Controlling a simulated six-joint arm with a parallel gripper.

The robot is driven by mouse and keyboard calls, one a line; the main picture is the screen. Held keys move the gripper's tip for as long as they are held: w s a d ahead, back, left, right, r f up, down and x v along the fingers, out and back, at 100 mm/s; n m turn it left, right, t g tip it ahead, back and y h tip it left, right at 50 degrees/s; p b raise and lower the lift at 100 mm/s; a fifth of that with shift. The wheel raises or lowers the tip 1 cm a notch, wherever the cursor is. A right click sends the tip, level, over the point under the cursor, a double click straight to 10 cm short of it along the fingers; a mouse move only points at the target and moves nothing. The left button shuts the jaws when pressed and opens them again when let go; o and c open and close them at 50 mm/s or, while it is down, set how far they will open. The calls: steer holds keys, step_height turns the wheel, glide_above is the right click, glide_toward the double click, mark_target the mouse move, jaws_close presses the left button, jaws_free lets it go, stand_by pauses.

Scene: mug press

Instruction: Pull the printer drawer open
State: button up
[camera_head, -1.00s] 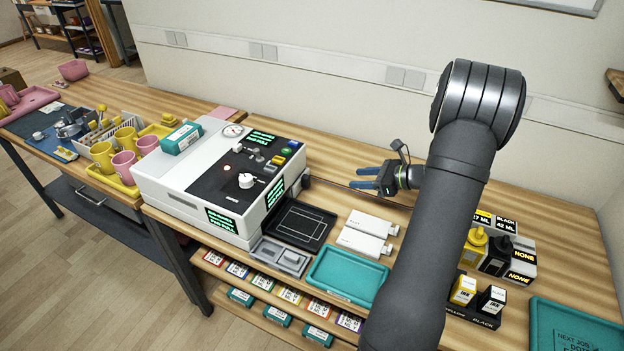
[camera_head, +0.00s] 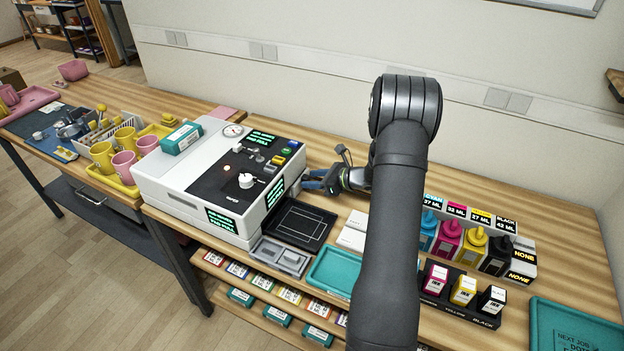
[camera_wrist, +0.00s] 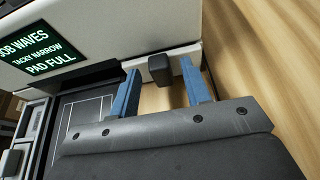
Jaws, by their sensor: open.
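The white printer (camera_head: 175,187) with a black top panel stands left of my gripper (camera_head: 314,180) in the head view. In the wrist view, a dark block-like handle (camera_wrist: 160,69) sticks out from the low part of the white printer side (camera_wrist: 125,25). My gripper (camera_wrist: 160,78) is open, with one blue finger on each side of this handle. Gaps show between the handle and both fingers. I see no open drawer at the handle. In the head view, the handle is hidden or too small to tell behind the fingers.
A black tray (camera_head: 322,233) with a white outline lies close beside the printer, also in the wrist view (camera_wrist: 62,138). A white card (camera_head: 353,232), a teal tray (camera_head: 330,283) and ink bottles (camera_head: 447,238) lie further right. Wood right of the handle (camera_wrist: 262,70) is clear.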

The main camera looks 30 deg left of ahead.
steer(key=shift+a+f, duration=0.1)
steer(key=shift+a, duration=0.25)
jaws_close()
steer(key=d, duration=1.1)
jaws_free()
